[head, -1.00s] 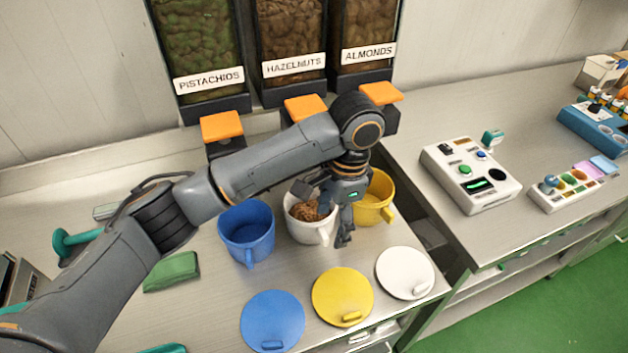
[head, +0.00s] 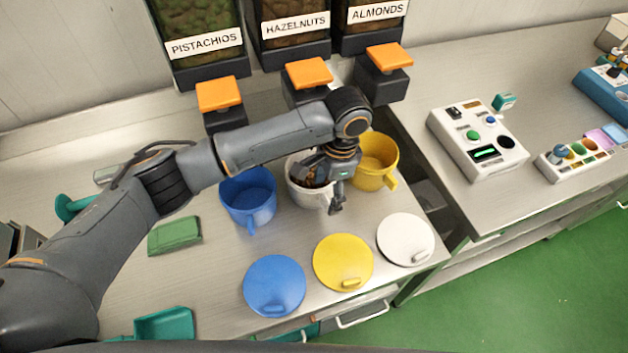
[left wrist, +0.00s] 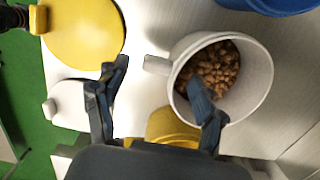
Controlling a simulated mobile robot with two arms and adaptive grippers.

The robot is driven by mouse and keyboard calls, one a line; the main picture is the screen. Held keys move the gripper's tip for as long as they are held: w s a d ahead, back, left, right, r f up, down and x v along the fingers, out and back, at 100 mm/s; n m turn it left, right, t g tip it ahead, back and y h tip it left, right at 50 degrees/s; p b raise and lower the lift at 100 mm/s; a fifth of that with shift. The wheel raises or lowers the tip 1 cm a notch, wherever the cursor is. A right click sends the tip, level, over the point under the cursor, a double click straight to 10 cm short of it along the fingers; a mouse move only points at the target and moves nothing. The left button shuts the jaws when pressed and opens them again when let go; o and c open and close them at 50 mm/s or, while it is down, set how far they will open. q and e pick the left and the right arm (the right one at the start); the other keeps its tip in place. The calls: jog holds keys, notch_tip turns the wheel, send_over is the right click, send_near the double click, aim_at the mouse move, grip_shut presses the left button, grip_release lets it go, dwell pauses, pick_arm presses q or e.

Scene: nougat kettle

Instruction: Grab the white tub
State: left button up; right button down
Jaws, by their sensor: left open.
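The white tub (head: 305,197) stands on the steel counter between the blue tub and the yellow tub. It holds brown nuts, and my arm partly hides it in the head view. In the left wrist view the white tub (left wrist: 262,78) shows its open mouth, with its handle (left wrist: 157,65) pointing left. My left gripper (head: 324,189) is open and empty at the tub's right side. In the left wrist view, the gripper (left wrist: 157,92) has one finger overlapping the tub's mouth and the other outside, left of the handle. I cannot tell whether a finger touches the tub.
The blue tub (head: 248,203) is to the left, the yellow tub (head: 382,160) close on the right. Blue (head: 273,286), yellow (head: 343,262) and white (head: 405,239) lids lie in front. Nut dispensers stand behind. A green sponge (head: 174,235) lies left.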

aim_at(324, 197)
pick_arm(q)
jog(key=shift+s+a+f+p, duration=0.1)
jog(key=shift+a+f+p, duration=0.1)
jog(key=shift+f, duration=0.65)
jog(key=shift+s+a+f+p, duration=0.1)
jog(key=shift+a+f, duration=0.05)
jog(key=shift+f, duration=0.7)
jog(key=shift+w, duration=0.1)
grip_shut()
